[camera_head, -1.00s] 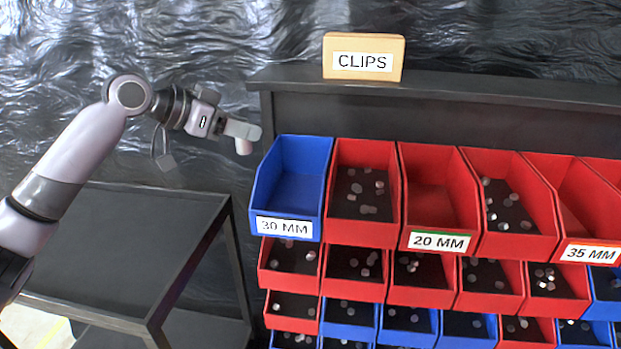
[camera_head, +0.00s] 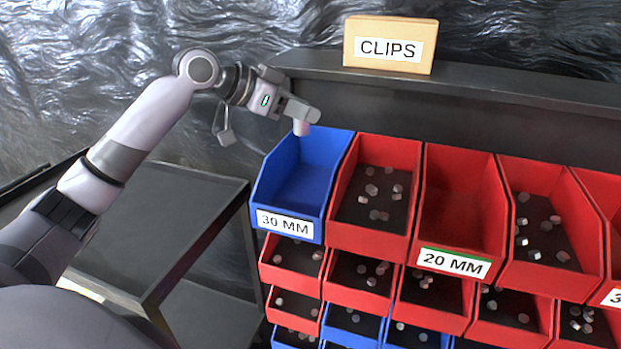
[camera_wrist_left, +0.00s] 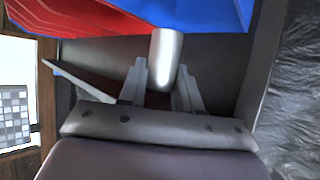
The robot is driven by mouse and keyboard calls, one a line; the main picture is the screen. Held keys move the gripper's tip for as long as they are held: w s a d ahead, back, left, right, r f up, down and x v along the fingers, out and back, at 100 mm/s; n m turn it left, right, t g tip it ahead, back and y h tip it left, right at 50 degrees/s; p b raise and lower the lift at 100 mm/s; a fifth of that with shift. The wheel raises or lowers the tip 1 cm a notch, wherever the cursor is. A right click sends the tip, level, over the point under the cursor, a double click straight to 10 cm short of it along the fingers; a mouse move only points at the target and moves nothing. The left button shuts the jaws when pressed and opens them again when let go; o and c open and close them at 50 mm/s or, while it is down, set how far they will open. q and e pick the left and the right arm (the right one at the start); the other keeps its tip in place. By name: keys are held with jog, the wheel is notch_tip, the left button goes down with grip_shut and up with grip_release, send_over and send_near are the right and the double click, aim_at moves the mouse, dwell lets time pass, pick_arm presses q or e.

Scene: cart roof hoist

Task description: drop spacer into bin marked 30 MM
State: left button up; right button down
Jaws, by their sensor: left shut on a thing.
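The blue bin marked 30 MM (camera_head: 300,185) is at the left end of the top row of bins, and its inside looks empty. My left gripper (camera_head: 303,117) is at the bin's back edge, a little above it. It is shut on the spacer (camera_head: 301,128), a short pale cylinder that hangs down from the fingers. In the left wrist view the spacer (camera_wrist_left: 165,55) shows as a shiny cylinder between the fingers, with blue bin surface (camera_wrist_left: 190,14) beyond it. My right gripper is not in view.
A red bin with loose pieces (camera_head: 372,190) adjoins the blue bin, then a red bin marked 20 MM (camera_head: 460,205). Lower rows hold more bins. A box marked CLIPS (camera_head: 390,46) stands on the rack top. A dark table (camera_head: 185,190) stands at left.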

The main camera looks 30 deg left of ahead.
aim_at(300, 135)
pick_arm(q)
jog(key=shift+f+b, duration=2.15)
jog(key=shift+f, duration=0.45)
jog(key=o, duration=1.2)
jog(key=shift+c, duration=0.2)
jog(key=b+v, duration=0.1)
jog(key=v, duration=0.6)
jog(key=shift+s, duration=0.1)
